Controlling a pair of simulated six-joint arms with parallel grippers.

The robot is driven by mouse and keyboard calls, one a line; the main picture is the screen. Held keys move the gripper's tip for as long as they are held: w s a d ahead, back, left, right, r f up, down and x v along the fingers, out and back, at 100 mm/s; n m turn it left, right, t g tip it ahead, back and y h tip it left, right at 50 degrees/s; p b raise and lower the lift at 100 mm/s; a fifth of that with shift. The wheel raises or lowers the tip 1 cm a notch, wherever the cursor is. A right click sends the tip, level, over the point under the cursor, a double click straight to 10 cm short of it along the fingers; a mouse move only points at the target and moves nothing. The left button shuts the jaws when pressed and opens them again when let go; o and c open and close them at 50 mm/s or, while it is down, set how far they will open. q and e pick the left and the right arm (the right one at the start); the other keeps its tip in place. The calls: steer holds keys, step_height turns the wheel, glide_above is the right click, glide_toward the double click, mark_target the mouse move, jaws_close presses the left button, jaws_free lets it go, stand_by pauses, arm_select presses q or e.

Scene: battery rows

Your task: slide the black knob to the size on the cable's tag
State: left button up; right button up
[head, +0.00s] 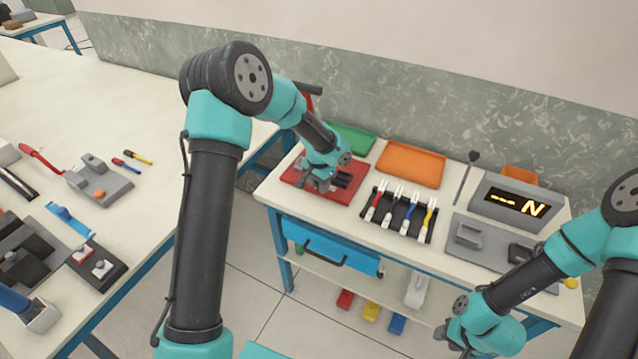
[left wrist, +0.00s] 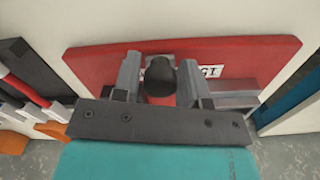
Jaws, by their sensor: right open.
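The black knob (left wrist: 160,76) stands on a red board (left wrist: 98,66) in the left wrist view. The red board (head: 361,197) lies at the left end of the far bench in the head view. My left gripper (head: 318,186) is low over this board. Its two fingers (left wrist: 160,84) stand on either side of the knob; whether they press on it I cannot tell. A white label (left wrist: 209,71) with dark letters is partly hidden behind the right finger. My right gripper (head: 452,338) is open and empty in front of the bench. I cannot make out a cable's tag.
A black rack (head: 402,213) holds several coloured-handled tools right of the red board. Green (head: 352,139) and orange (head: 411,163) trays lie behind. A grey box with a lit display (head: 516,203) showing N stands at the right. A blue drawer (head: 330,247) is under the bench top.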

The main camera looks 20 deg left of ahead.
mark_target(302, 176)
arm_select(q)
jaws_close()
steer(key=shift+w+a, duration=0.2)
steer(key=shift+a, duration=1.4)
steer(key=shift+w+a, duration=0.2)
steer(key=shift+a, duration=1.4)
steer(key=shift+o, duration=1.8)
jaws_free()
steer(key=shift+r, duration=0.15)
step_height(302, 176, up, 7)
steer(key=shift+r, duration=0.15)
